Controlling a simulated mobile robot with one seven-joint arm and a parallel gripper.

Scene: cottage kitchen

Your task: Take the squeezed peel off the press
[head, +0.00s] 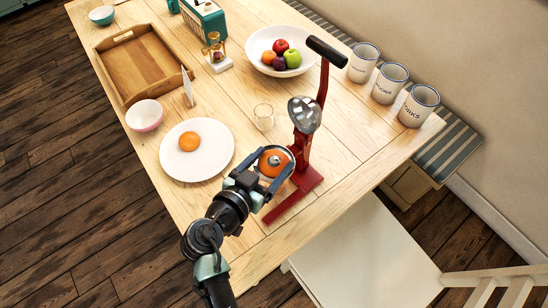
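The press (304,181) is red, with a black handle (327,51) raised at the top and a silver press head (304,113) lifted. The squeezed peel (268,169) is an orange ring, with a small grey piece showing at its middle, low on the left of the press. My gripper (276,161) reaches in from below, with one finger on each side of the peel. I cannot tell whether the fingers touch it. The arm and fingers hide part of the press's lower left.
A white plate (172,165) holding an orange (190,141) lies to the left. A small glass (264,117) stands just behind the gripper. A fruit bowl (255,42), several white mugs (391,83), a pink bowl (144,116) and a wooden tray (140,66) stand farther away.

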